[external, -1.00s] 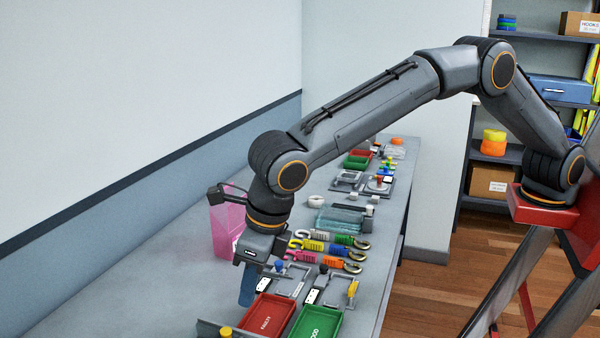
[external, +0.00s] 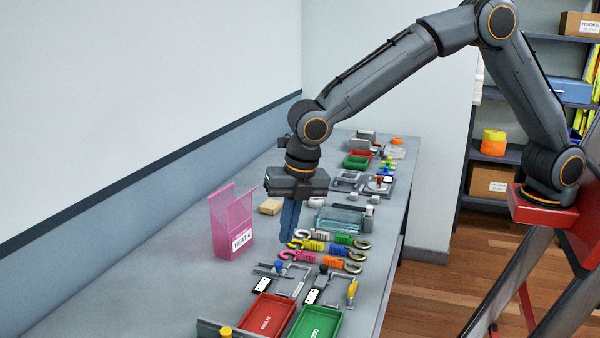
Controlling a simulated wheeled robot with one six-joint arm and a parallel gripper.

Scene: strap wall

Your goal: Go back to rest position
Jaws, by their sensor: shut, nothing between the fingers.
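My gripper (external: 288,220) hangs from my arm over the middle of the bench, pointing down, with its blue fingers together and nothing held. It is just right of a pink, see-through holder (external: 228,218) with a white label, and behind a row of coloured hooked straps (external: 325,248). The fingertips appear to be above the bench top, but the exact height cannot be told.
A red tray (external: 266,314) and a green tray (external: 316,323) lie at the near end of the bench (external: 155,285). Small fixtures stand behind them. A clear tray (external: 340,219) and more items sit farther back. Shelves (external: 495,182) stand at right. Space above the bench is free.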

